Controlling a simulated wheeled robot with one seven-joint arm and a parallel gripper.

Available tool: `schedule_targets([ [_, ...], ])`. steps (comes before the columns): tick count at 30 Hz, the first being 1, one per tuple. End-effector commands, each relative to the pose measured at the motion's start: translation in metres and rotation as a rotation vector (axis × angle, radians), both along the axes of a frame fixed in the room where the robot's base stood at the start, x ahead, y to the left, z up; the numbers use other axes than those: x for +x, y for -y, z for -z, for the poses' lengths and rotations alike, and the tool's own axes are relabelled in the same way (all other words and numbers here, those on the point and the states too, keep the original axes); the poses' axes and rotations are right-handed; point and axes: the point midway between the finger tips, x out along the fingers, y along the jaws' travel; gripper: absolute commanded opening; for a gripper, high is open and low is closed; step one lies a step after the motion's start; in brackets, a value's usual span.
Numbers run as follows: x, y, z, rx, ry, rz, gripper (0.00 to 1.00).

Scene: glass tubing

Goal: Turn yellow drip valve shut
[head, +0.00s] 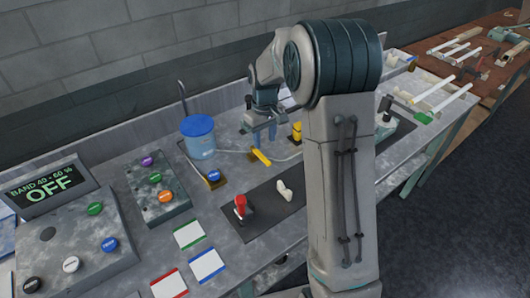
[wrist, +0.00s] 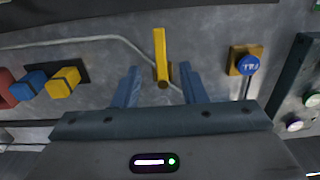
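The yellow drip valve's bar-shaped handle (head: 260,157) sits on the bench at the thin tubing. In the wrist view the yellow handle (wrist: 160,48) points away from my gripper, roughly in line with the fingers, with a brown round end nearest me. My gripper (wrist: 159,70) is open, with one blue finger on each side of the handle's near end. Gaps show on both sides, and contact is not visible. In the head view my gripper (head: 263,140) is above and just behind the handle; the arm hides part of the bench.
A blue-lidded container (head: 198,140) stands left of the valve. A blue button on a yellow base (head: 214,178) is nearby. A red-handled device (head: 240,206) and a white piece (head: 284,191) stand on a dark mat. A yellow block (head: 296,131) is behind right. Control boxes fill the left.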

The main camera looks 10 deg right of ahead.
Motion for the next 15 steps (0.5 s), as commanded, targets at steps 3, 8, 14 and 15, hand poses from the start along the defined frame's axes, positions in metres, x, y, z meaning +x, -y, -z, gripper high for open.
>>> schedule_targets([
  [3,-0.001,0.0,0.025,0.0,-0.004,0.0,0.38],
  [8,-0.001,0.0,0.052,0.0,-0.003,0.0,0.38],
  [14,0.0,0.0,0.071,0.0,0.0,0.0,0.38],
  [15,0.0,0.0,0.072,0.0,0.0,0.0,0.38],
])
